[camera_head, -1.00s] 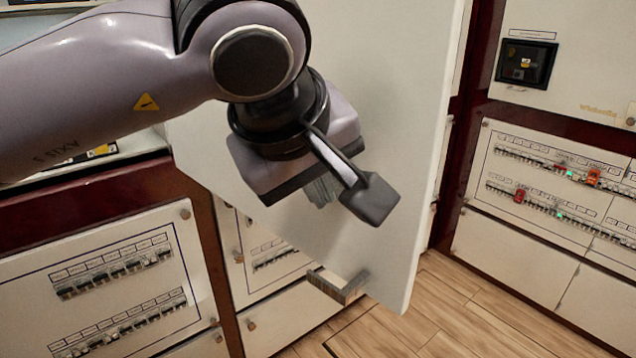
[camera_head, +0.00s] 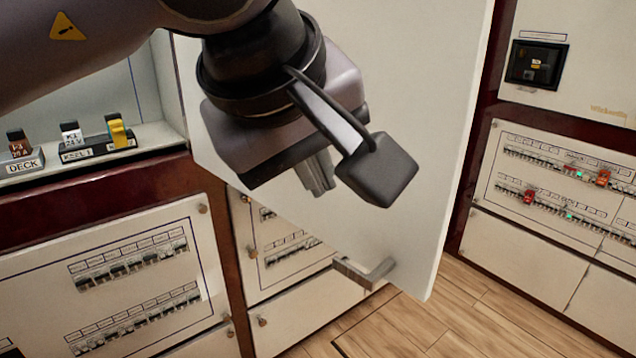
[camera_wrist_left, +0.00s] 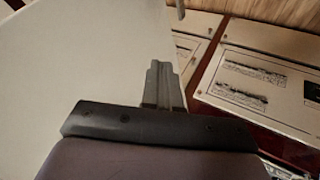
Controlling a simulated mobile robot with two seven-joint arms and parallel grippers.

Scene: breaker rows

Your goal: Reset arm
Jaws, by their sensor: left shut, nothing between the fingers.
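My left arm comes in from the upper left in the head view. Its gripper (camera_head: 318,176) is shut and empty, in front of an open white cabinet door (camera_head: 440,150). The door carries a grey metal handle (camera_head: 362,272) near its lower edge, below and to the right of the fingers and apart from them. In the left wrist view the closed fingers (camera_wrist_left: 163,86) point away from the camera, with the door's pale face (camera_wrist_left: 70,60) to the left. My right gripper is in neither view.
Breaker panels stand at lower left (camera_head: 135,275) and right (camera_head: 560,185). Behind the door, an open compartment at left holds labelled switches, one yellow (camera_head: 118,132). Wooden floor (camera_head: 450,320) is clear at lower right.

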